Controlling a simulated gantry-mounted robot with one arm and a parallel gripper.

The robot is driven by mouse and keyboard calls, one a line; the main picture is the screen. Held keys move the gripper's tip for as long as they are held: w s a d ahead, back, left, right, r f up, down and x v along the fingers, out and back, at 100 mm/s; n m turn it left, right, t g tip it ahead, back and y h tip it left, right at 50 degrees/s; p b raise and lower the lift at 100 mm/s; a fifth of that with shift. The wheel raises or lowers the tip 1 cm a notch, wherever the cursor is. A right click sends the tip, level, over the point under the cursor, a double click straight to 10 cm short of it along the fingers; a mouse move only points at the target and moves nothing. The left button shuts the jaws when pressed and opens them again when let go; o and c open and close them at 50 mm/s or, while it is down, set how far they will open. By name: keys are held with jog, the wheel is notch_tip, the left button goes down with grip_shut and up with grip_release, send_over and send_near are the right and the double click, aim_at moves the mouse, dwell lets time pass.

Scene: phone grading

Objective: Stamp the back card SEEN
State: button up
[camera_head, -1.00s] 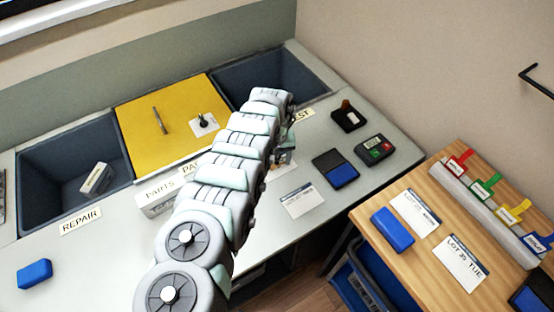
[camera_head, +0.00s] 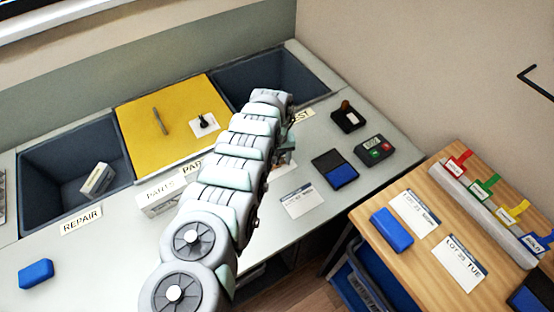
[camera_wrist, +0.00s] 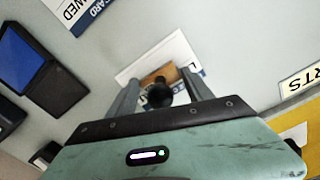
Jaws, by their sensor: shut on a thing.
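My gripper (camera_wrist: 161,92) is shut on a stamp (camera_wrist: 159,94) with a black knob and a wooden part, seen in the wrist view. Behind the stamp is a white card (camera_wrist: 140,68) with blue print, largely covered by the stamp and fingers. I cannot tell whether the stamp touches it. A nearer white card with a blue stripe (camera_head: 299,201) lies on the grey bench; part of it also shows in the wrist view (camera_wrist: 88,10). An open blue ink pad (camera_head: 335,169) lies to its right. In the head view my arm hides the gripper.
A dark tray with a small brown-handled item (camera_head: 348,115) and a keypad device (camera_head: 374,149) stand at the bench's right. A yellow mat (camera_head: 175,125) lies between two sunken bins. A wooden side table (camera_head: 430,255) holds cards, a blue block (camera_head: 391,230) and coloured clips.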

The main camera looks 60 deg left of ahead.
dwell(0.3)
jog(key=shift+d+r+p, duration=0.15)
jog(key=shift+r+p, duration=0.45)
jog(key=shift+p, duration=0.15)
notch_tip(320, 180, up, 6)
jog(key=p, duration=0.5)
jog(key=shift+p, duration=0.3)
jog(key=shift+f, duration=0.1)
